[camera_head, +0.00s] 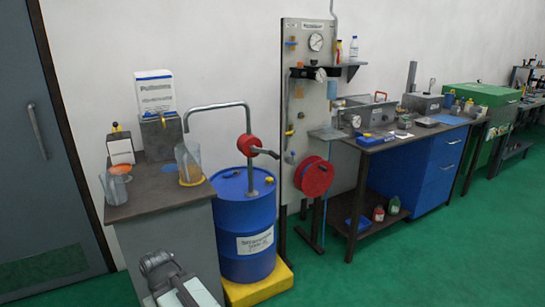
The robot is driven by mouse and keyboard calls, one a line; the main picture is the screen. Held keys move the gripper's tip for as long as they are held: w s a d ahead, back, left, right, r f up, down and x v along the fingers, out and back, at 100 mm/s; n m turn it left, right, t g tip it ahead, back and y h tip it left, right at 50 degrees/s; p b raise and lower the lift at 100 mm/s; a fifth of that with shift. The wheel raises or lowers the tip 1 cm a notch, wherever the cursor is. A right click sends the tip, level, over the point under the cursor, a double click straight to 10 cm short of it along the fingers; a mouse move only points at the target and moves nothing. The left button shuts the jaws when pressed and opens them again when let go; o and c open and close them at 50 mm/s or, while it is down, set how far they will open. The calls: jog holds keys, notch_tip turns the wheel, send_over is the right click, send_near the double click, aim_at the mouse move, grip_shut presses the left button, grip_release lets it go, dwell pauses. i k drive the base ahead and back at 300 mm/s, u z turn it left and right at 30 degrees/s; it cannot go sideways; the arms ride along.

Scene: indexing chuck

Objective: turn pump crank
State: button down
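The rotary pump (250,146) has a round red body on a bent grey pipe, standing on top of a blue drum (245,222). The pump crank (266,152) is a short dark arm reaching right from the red body, with a dark grip at its end angled slightly down. My grey arm (175,282) shows at the bottom left, low in front of the bench and well apart from the crank. I cannot make out its fingertips, and nothing is seen held.
The drum stands on a yellow base (262,286). A dark-topped bench (155,192) with a jug (188,160) under the spout is to the left. A tool panel (310,120) with a red reel (314,176) is close on the right. Green floor in front is clear.

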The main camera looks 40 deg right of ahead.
aim_at(254, 149)
jog(key=z, duration=0.05)
jog(key=i, duration=0.95)
jog(key=u, duration=0.05)
